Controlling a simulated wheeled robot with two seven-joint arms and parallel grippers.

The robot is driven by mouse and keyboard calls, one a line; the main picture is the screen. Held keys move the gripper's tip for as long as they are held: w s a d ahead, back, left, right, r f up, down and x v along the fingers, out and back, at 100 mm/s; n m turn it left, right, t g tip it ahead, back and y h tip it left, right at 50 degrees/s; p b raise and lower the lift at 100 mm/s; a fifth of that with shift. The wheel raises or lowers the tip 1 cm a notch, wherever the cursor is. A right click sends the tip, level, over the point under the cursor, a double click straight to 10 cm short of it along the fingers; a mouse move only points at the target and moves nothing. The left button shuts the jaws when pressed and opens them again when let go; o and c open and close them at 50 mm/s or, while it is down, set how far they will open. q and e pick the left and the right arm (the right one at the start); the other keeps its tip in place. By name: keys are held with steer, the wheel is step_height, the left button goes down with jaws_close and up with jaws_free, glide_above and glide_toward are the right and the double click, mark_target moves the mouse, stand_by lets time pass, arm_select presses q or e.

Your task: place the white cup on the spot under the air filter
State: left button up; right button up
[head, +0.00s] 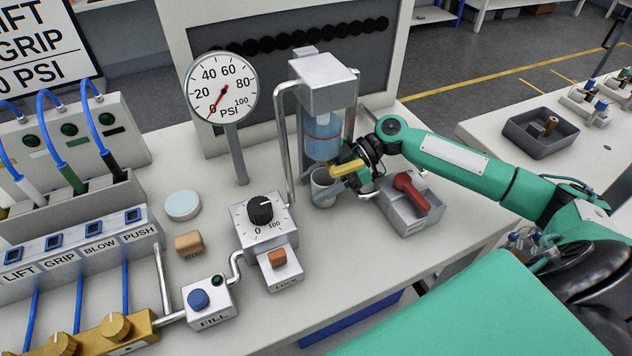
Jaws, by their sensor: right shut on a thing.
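The air filter (323,134) has a grey metal head and a clear blue bowl, and stands at the middle back of the bench. The white cup (322,188) is upright just below the filter's bowl. My right gripper (338,176), with yellow fingers, reaches in from the right and is shut on the cup's right side. The spot under the cup is hidden. I cannot tell whether the cup touches the bench. My left gripper is not in view.
A box with a red lever (409,198) stands close to the right of the cup. A dial box (263,220) and a pressure gauge (223,88) stand to the left. A white round disc (183,205) lies further left. Bare bench lies in front of the cup.

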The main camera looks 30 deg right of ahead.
steer(key=shift+a+f, duration=0.2)
steer(key=shift+a, duration=0.05)
steer(key=shift+f, duration=0.1)
steer(key=shift+f, duration=0.1)
steer(key=o, duration=0.9)
steer(key=shift+o, duration=0.6)
